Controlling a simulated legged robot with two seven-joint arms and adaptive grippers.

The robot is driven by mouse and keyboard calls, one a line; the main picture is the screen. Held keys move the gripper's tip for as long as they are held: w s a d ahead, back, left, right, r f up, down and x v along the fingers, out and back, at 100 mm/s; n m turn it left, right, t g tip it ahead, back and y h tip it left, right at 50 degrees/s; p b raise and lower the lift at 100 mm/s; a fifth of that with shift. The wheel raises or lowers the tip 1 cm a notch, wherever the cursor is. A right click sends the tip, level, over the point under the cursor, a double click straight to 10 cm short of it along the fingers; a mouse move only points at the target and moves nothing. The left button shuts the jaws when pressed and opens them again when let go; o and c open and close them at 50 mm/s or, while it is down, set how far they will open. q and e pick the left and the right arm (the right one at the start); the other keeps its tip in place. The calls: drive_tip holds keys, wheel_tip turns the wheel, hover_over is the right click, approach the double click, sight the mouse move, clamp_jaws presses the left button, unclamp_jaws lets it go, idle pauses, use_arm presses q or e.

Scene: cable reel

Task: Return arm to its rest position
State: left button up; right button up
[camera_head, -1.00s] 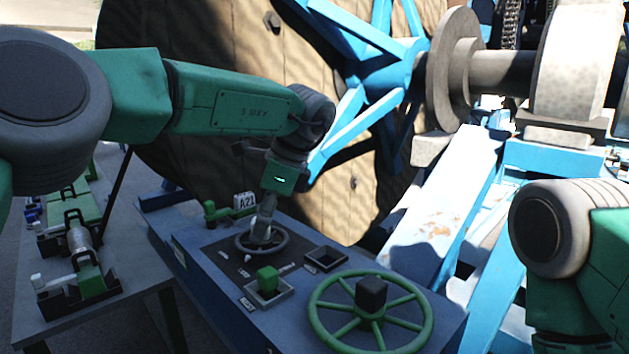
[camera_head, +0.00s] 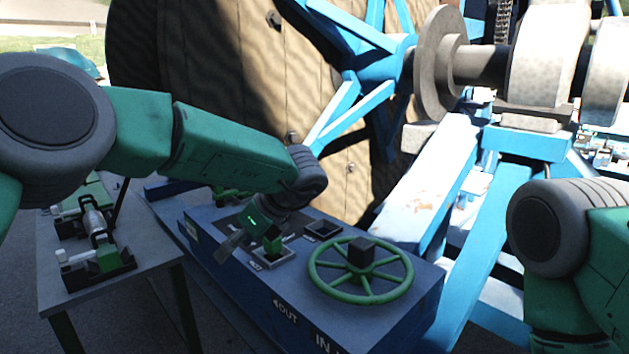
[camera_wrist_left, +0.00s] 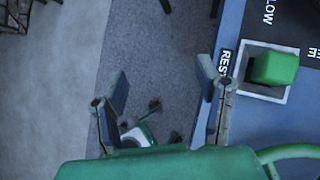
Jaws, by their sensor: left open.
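My left arm (camera_head: 230,150) comes in from the left in the head view. My left gripper (camera_head: 226,248) hangs at the front left edge of the blue control console (camera_head: 300,300), tilted down and to the left. In the left wrist view its two fingers (camera_wrist_left: 160,105) are spread apart with nothing between them. Grey floor shows past the fingertips. The green block control (camera_wrist_left: 275,68) sits in its square frame to the right of the fingers, apart from them. My right arm (camera_head: 560,240) shows at the right edge; its gripper is out of frame.
A green handwheel (camera_head: 360,270) stands on the console's right part. A side table (camera_head: 140,285) with green and grey tools is at the left. A large wooden cable reel (camera_head: 210,80) and blue frame (camera_head: 500,200) rise behind. Open floor lies between table and console.

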use_arm(q)
drive_tip(key=s+a+f+m+t, duration=0.1)
drive_tip(key=a+f+m+t, duration=0.25)
drive_tip(key=f+m, duration=0.45)
drive_tip(key=s+a+f+m+t, duration=0.1)
drive_tip(key=a+f+m+t, duration=0.4)
drive_tip(key=m, duration=0.6)
drive_tip(key=s+f+m+g+h, duration=0.2)
drive_tip(key=s+f+m+h, duration=0.1)
drive_tip(key=s+f+m, duration=0.7)
drive_tip(key=s+a+f+m+g+h, duration=0.2)
drive_tip(key=s+f+m+g, duration=0.1)
drive_tip(key=s+m, duration=0.55)
drive_tip(key=s+a+f+m+g+h, duration=0.15)
drive_tip(key=s+m, duration=0.35)
drive_tip(key=s, duration=0.7)
drive_tip(key=s+a+f+m+g+h, duration=0.1)
drive_tip(key=s+f+m+g, duration=0.25)
drive_tip(key=s+m, duration=0.5)
wheel_tip(320, 180, down, 12)
drive_tip(key=s+n+b, duration=0.1)
drive_tip(key=b, duration=1.1)
drive_tip(key=shift+f+n, duration=0.2)
drive_tip(key=shift+n, duration=0.2)
use_arm(e)
wheel_tip(320, 180, down, 12)
drive_tip(key=shift+s, duration=0.3)
